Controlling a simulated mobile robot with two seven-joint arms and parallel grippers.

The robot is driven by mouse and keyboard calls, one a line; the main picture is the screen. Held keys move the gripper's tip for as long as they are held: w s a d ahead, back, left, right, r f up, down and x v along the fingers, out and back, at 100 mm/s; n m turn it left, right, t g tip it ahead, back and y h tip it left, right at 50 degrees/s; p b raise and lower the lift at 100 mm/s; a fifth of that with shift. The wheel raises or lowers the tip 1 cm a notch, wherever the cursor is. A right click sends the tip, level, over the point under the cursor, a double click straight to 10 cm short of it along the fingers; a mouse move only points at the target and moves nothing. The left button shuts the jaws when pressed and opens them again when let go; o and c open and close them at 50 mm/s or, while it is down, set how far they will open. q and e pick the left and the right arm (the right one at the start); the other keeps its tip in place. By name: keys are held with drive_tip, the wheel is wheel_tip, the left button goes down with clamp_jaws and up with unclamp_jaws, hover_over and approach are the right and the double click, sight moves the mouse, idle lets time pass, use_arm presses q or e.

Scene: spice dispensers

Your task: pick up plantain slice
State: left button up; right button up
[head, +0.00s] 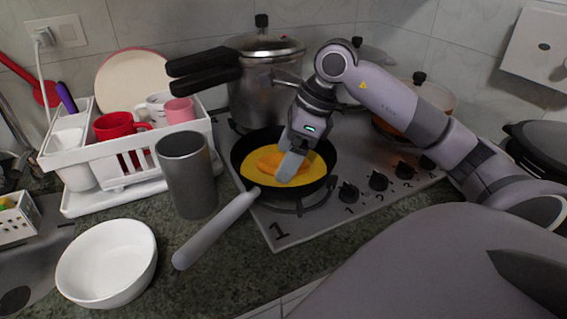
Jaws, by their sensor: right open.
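A frying pan (237,152) with a dark rim and a pale handle sits on the stove's front left burner, with yellow liquid in it. An orange plantain slice (267,162) lies in the pan, partly hidden behind my right gripper. My right gripper (290,168) points down into the pan, its fingers at the right part of the slice. It is open; whether the fingers touch the slice or straddle it I cannot tell. My left gripper is not in view.
A pressure cooker (262,95) stands behind the pan. A grey metal cup (188,175) and a white bowl (107,265) stand left of the pan handle. A white dish rack (110,160) with mugs is further left. Stove knobs (378,181) line the front.

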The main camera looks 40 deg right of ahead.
drive_tip(key=shift+w+f, duration=0.1)
drive_tip(key=shift+f, duration=0.1)
drive_tip(key=c, duration=1.2)
drive_tip(key=shift+o, duration=0.2)
drive_tip(key=shift+r, duration=0.15)
wheel_tip(320, 180, up, 20)
drive_tip(key=p, duration=0.4)
